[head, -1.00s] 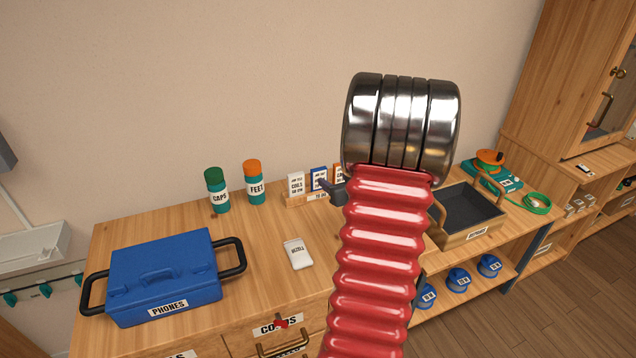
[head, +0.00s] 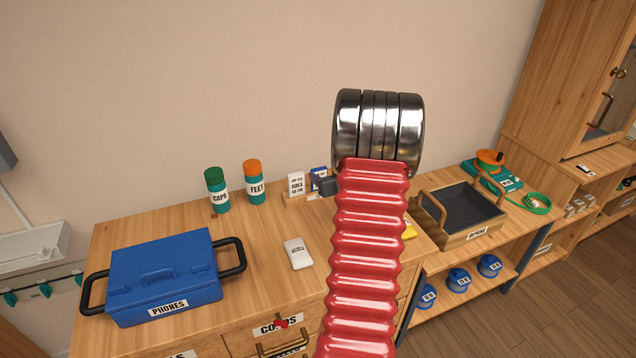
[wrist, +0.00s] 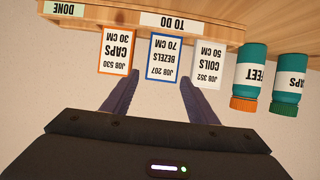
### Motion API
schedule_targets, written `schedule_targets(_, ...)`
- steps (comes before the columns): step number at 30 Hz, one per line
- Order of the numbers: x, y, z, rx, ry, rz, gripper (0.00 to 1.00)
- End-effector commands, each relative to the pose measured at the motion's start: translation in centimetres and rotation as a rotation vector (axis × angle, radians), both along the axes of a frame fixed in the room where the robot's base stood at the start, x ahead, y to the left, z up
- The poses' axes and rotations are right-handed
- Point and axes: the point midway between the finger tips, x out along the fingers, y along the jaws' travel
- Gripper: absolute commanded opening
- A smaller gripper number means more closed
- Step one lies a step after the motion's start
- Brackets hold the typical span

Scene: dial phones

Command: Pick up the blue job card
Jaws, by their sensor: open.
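The blue job card (wrist: 164,58), a white card with a blue border reading "JOB 207 BEZELS 70 CM", stands in the "TO DO" part of a wooden rack (wrist: 228,36). It appears upside down in the wrist view. In the head view the blue card (head: 317,172) is partly hidden behind my gripper (head: 329,186). In the wrist view my gripper (wrist: 159,77) is open, with one dark finger towards each side edge of the card. I cannot tell how far the fingertips are from it in depth.
An orange-bordered card (wrist: 116,50) and a white card (wrist: 207,60) stand close on either side. Two teal bottles, caps (head: 217,191) and feet (head: 254,183), are left of the rack.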

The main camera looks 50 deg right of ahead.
Motion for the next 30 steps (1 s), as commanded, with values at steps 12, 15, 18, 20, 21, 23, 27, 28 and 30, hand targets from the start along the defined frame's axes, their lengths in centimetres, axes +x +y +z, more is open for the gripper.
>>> schedule_targets(12, 0.4, -0.1, -0.2, 0.0, 0.0, 0.001, 0.53)
schedule_targets(15, 1.1, -0.4, -0.5, 0.0, 0.0, 0.002, 0.53)
schedule_targets(18, 2.2, -0.9, -1.0, 0.0, 0.0, 0.003, 0.53)
schedule_targets(20, 2.8, -1.2, -1.3, 0.0, 0.0, 0.002, 0.53)
schedule_targets(21, 3.2, -1.4, -1.5, 0.0, 0.0, 0.001, 0.53)
schedule_targets(23, 3.7, -1.7, -1.8, 0.0, 0.0, 0.001, 0.53)
schedule_targets(27, 4.4, -2.1, -2.1, 0.0, 0.0, 0.001, 0.53)
schedule_targets(28, 4.4, -2.2, -2.1, 0.0, 0.0, 0.001, 0.53)
schedule_targets(30, 4.4, -2.2, -2.1, 0.0, 0.0, 0.001, 0.53)
